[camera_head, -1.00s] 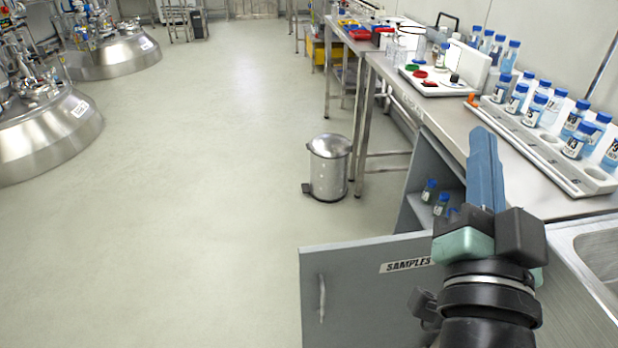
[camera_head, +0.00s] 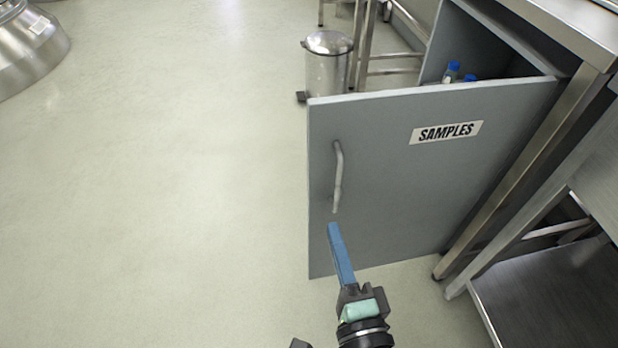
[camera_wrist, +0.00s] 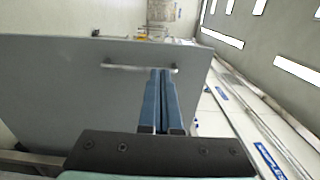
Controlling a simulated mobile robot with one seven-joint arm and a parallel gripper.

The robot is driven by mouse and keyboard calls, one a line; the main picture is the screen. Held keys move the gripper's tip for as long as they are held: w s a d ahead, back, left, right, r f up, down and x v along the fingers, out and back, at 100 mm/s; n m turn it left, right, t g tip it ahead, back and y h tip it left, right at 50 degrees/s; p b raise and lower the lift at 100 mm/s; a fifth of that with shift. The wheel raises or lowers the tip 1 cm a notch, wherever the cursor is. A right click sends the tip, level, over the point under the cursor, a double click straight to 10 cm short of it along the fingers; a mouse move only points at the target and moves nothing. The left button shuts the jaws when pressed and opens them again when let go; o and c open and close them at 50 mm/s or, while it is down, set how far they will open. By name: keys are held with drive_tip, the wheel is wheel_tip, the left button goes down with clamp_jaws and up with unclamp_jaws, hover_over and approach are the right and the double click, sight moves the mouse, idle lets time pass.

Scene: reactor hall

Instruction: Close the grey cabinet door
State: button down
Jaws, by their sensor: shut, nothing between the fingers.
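The grey cabinet door (camera_head: 400,195) stands wide open in the head view, with a SAMPLES label and a metal bar handle (camera_head: 338,177) near its left edge. The cabinet (camera_head: 497,48) opens behind it, with blue-capped bottles (camera_head: 453,72) inside. My gripper (camera_head: 333,228) has its blue fingers shut and empty, pointing up just below the handle, in front of the door's outer face. In the wrist view the fingers (camera_wrist: 160,75) reach towards the handle (camera_wrist: 138,67) across the door (camera_wrist: 60,90). I cannot tell whether they touch it.
A pedal bin (camera_head: 328,62) stands behind the door. Steel bench legs (camera_head: 520,165) and a low steel shelf (camera_head: 540,290) are on the right. The floor to the left is clear up to a steel vessel (camera_head: 28,45) at the top left.

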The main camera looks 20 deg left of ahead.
sight(314, 160)
drive_tip(key=b+x, duration=0.1)
drive_tip(key=x, duration=1.2)
drive_tip(key=shift+w+a, duration=0.1)
drive_tip(key=shift+w, duration=0.15)
